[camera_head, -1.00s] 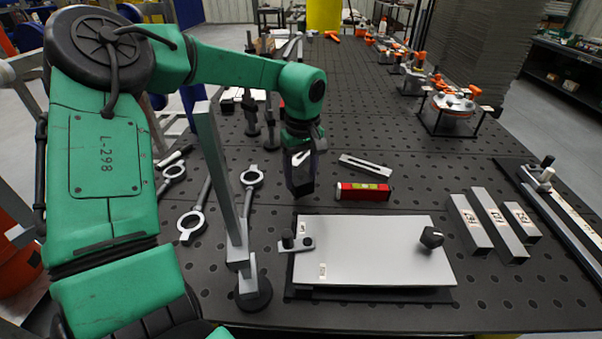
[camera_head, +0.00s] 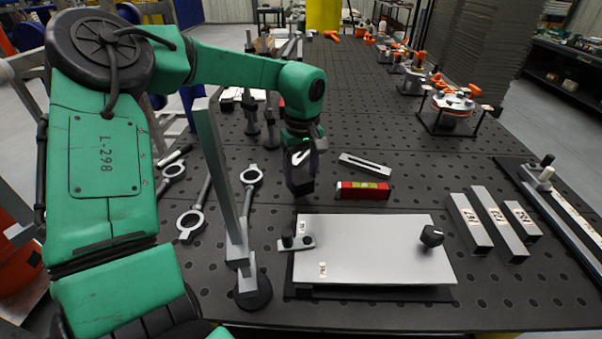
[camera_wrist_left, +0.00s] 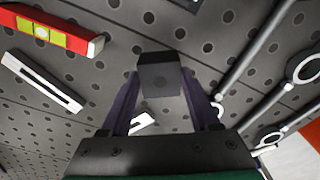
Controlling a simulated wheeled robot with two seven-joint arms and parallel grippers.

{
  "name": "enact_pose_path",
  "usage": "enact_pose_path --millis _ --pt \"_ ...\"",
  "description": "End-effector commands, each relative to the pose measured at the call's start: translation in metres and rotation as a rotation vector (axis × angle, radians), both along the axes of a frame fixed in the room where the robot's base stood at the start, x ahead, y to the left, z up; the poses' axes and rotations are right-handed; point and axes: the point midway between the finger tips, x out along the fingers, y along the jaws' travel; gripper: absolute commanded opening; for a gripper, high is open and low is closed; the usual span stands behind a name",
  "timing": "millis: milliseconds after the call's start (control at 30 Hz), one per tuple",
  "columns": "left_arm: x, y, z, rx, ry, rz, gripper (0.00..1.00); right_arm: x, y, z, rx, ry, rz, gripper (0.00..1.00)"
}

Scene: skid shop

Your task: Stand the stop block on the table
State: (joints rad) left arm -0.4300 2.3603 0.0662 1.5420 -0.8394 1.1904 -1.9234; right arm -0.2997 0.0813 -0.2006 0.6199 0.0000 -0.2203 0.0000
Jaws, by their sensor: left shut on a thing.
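My left gripper (camera_head: 301,168) points down over the perforated table, behind the silver plate. It is shut on a dark block, which I take to be the stop block (camera_head: 300,186). In the left wrist view the stop block (camera_wrist_left: 161,77) shows as a dark grey piece between the two fingertips (camera_wrist_left: 166,92). The block's lower end is close to the table (camera_head: 385,140); I cannot tell whether it touches. My right gripper is in neither view.
A red level (camera_head: 363,191) and a slotted bar (camera_head: 365,166) lie right of the gripper. The silver plate (camera_head: 370,245) is in front. Ring-ended tools (camera_head: 191,224) and a tall grey post (camera_head: 220,165) stand or lie to the left. Grey bars (camera_head: 497,225) lie at right.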

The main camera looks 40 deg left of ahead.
Motion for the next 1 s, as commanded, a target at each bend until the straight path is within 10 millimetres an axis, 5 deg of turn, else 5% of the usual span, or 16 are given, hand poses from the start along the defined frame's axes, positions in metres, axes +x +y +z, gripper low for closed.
enact_pose_path --millis 1000 --pt "0.0 0.0 -0.021 -0.001 -0.001 0.001 0.09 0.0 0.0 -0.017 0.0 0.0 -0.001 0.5"
